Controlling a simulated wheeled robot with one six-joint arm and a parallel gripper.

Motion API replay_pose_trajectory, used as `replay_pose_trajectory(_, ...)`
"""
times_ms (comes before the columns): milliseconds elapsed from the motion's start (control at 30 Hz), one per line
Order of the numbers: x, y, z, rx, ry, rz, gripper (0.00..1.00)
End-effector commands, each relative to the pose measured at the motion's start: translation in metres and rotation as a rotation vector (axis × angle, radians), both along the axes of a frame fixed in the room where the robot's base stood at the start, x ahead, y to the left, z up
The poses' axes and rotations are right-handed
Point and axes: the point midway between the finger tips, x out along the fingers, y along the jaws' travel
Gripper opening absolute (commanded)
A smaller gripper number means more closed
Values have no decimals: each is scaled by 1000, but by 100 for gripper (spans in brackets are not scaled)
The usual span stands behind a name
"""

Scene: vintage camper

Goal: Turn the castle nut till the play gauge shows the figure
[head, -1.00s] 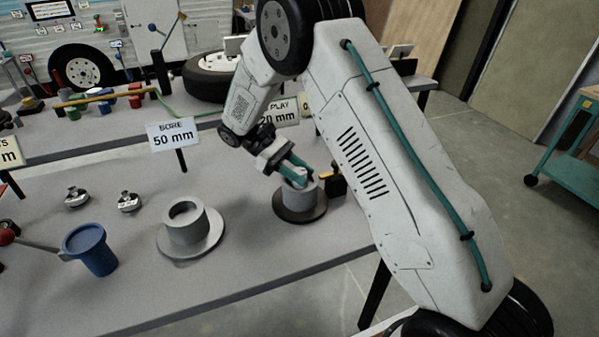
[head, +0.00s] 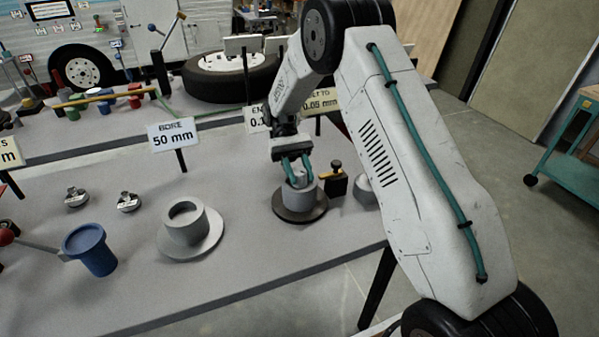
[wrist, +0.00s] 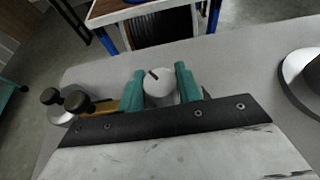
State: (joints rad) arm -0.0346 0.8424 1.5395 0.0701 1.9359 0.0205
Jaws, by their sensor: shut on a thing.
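My gripper (head: 296,172) points down at the hub on a dark round base (head: 300,213), its two green fingers closed around the castle nut. In the wrist view the nut (wrist: 159,90) is a pale grey round piece with a dark mark on top, between the fingers (wrist: 160,82). The end play gauge sign (head: 256,119) stands behind; my arm covers part of it and only "EN" and "0.1" show. The target sign (head: 322,103) behind my arm reads "0.05 mm", its upper line partly covered.
A brass block with a black knob (head: 336,182) and a grey dome (head: 363,190) stand close right of the hub. A grey flanged hub (head: 190,237), a blue cup (head: 91,252) and the "BORE 50 mm" sign (head: 174,135) are left. The bench's front is clear.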

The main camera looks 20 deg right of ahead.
Motion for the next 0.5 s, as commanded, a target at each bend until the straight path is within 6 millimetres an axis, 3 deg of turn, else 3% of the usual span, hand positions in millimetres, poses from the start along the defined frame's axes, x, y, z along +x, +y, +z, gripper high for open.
replay_pose_trajectory(500,-1,1,-1,1,2,-42,11)
